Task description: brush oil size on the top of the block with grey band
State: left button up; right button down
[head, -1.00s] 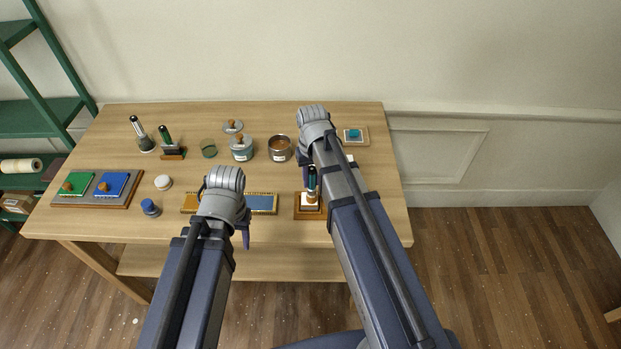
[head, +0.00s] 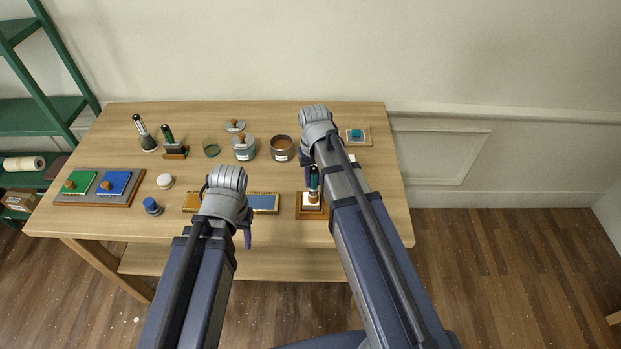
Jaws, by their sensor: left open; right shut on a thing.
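My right gripper (head: 306,160) is over the right part of the table, and its jaws are mostly hidden behind its own wrist and arm.
Several jars stand at the back, including a brown-filled tin (head: 282,147) and a grey-blue jar (head: 244,149). Two upright tools (head: 143,130) are left of them. A tray (head: 127,198) with green and blue pads lies left. A teal block (head: 356,134) lies back right.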

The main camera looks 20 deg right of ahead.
jog(key=shift+w+d+r, duration=0.1)
jog(key=shift+w+d, duration=0.15)
jog(key=shift+w, duration=0.5)
jog(key=shift+w+a, duration=0.1)
jog(key=shift+a, duration=0.65)
jog(key=shift+d, duration=0.1)
jog(key=shift+s+d, duration=0.2)
jog(key=shift+d, duration=0.45)
jog(key=shift+a, duration=0.1)
jog(key=shift+w+a, duration=0.2)
jog(key=shift+a, duration=0.45)
